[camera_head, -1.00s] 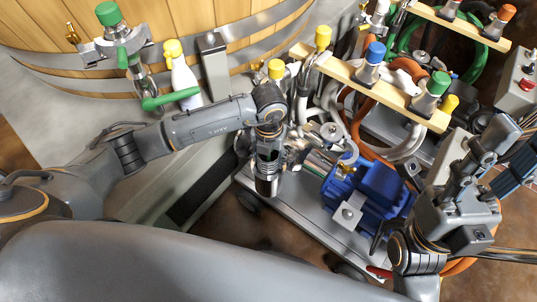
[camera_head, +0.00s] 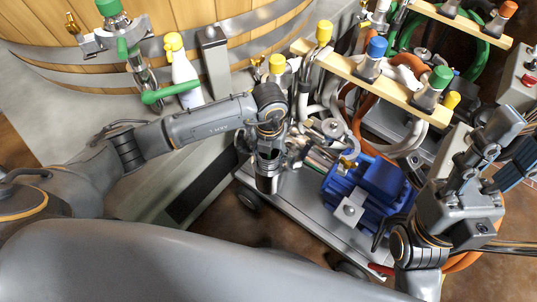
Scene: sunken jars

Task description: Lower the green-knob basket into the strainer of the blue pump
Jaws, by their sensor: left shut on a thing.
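My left gripper (camera_head: 267,164) comes in from the left, points down and is shut on a small grey metal cylinder (camera_head: 267,184) with a dark green part at its top, which looks like the green-knob basket. My fingers hide much of it. The blue pump (camera_head: 366,192) sits on a grey cart to the right of the gripper. A round metal lid or pot (camera_head: 331,125) and brass fittings lie behind the pump; I cannot tell the strainer's opening clearly. My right gripper (camera_head: 488,142) is at the right, away from the pump; its finger opening is unclear.
A wooden rack (camera_head: 400,94) with yellow, blue and green knobbed fittings stands behind the pump, among hoses. A wooden vat (camera_head: 180,20) and a spray bottle (camera_head: 185,75) are at the back left. The cart's front deck (camera_head: 310,215) is bare.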

